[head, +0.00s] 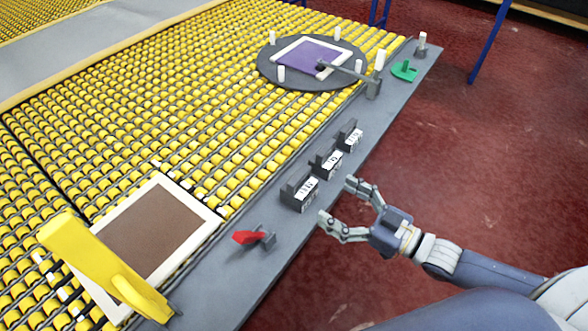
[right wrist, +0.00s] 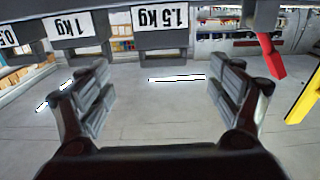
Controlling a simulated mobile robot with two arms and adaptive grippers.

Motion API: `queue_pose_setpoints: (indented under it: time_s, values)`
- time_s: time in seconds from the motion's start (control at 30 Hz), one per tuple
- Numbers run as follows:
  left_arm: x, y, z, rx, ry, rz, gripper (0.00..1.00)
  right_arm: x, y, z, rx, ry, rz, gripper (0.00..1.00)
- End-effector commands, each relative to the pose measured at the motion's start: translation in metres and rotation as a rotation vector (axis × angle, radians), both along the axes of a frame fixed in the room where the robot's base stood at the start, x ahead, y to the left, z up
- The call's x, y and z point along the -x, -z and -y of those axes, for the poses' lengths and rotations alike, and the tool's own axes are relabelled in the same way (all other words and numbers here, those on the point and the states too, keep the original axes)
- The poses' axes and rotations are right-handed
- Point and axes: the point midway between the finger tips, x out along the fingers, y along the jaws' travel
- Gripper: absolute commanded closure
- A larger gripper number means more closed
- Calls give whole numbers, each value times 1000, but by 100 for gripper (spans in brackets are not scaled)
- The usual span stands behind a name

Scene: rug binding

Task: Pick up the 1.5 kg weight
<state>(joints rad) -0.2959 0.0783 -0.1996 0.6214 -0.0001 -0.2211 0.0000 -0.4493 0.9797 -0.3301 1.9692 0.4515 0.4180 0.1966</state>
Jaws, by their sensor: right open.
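The 1.5 kg weight (head: 299,196) is the nearest and largest of three dark weights with white labels, standing on the grey edge of the conveyor table. In the right wrist view the 1.5 kg weight (right wrist: 160,40) shows at the top, its label readable, lined up between the fingers but beyond them. My right gripper (head: 337,202) is open and empty, just off the table's edge, with its fingers pointing at this weight. The right gripper (right wrist: 160,85) also shows in the wrist view, fingers spread and apart from the weight. My left gripper is not in view.
The 1 kg weight (head: 328,164) and 0.5 kg weight (head: 349,136) stand in a row beyond. A red-handled part (head: 247,237) lies nearer, and a yellow piece (head: 90,262) stands by a brown rug (head: 152,232). A round dark platform (head: 270,72) bears a purple rug.

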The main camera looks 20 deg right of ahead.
Motion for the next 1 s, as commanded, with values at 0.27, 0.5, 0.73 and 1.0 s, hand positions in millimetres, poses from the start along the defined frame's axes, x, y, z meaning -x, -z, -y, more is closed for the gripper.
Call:
queue_pose_setpoints:
  time_s: [0.27, 0.5, 0.73, 1.0]
  values:
    - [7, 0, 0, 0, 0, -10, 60, -17, -8, -18, -12, -11, 12, 15]
    - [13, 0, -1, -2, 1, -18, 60, -38, -7, -33, -9, -10, 10, 15]
    - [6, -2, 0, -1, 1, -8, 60, -46, -7, -39, -9, -10, 8, 15]
    - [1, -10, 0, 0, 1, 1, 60, -71, -12, -57, -9, -10, 10, 15]
